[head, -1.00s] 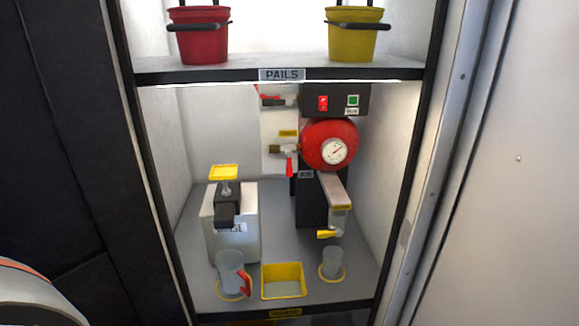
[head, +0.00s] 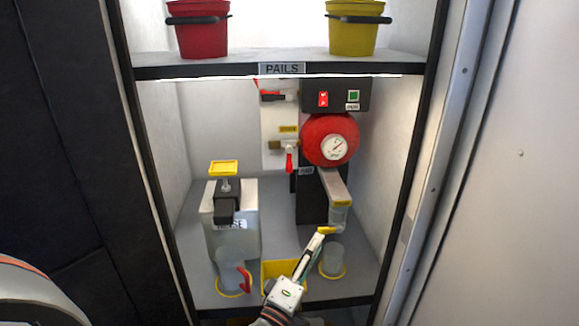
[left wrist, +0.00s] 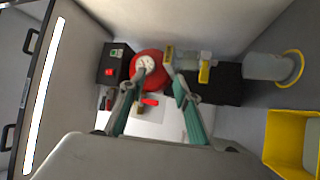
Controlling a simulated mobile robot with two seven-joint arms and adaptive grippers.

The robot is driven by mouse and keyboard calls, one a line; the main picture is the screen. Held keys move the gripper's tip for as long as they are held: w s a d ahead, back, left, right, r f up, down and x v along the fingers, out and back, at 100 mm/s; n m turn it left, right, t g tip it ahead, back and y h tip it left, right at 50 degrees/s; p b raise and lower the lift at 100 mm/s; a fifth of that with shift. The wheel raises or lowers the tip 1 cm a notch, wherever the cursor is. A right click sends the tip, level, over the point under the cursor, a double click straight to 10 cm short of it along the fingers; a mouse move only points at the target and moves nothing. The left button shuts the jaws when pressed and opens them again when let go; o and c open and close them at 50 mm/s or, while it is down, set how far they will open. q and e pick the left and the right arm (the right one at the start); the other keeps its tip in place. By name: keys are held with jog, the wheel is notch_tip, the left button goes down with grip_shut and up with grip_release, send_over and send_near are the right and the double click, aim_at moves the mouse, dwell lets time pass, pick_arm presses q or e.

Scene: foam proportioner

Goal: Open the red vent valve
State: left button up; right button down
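Two red-handled valves show on the white panel at the back of the cabinet: an upper one (head: 271,96) and a lower one (head: 289,160) hanging beside a yellow tag. I cannot read which is the vent valve. A red round tank (head: 330,140) with a gauge sits to their right. My left gripper (head: 314,246) is in front of the lower shelf, near the spout's yellow lever. In the left wrist view its fingers (left wrist: 153,80) are spread apart and empty, with the red tank and a red handle (left wrist: 150,101) beyond them. My right gripper is not in view.
A spout with a clear tube (head: 339,213) stands over a clear cup (head: 332,259). A yellow bin (head: 270,268), a jug with a red handle (head: 233,275) and a pump box (head: 232,232) stand on the lower shelf. The pails shelf (head: 230,70) hangs above.

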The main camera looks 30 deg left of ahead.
pick_arm(q)
jog(key=w+a+r+n+g+y, duration=0.1)
jog(key=w+a+r+n+y, duration=0.85)
jog(key=n, duration=0.85)
jog(key=n+g+y, duration=0.1)
jog(key=n+g, duration=0.4)
jog(key=n, duration=0.5)
send_near(290, 166)
jog(key=x, duration=0.3)
jog(key=b+x, duration=0.1)
jog(key=x, duration=0.7)
jog(key=shift+s+a, duration=0.1)
grip_shut()
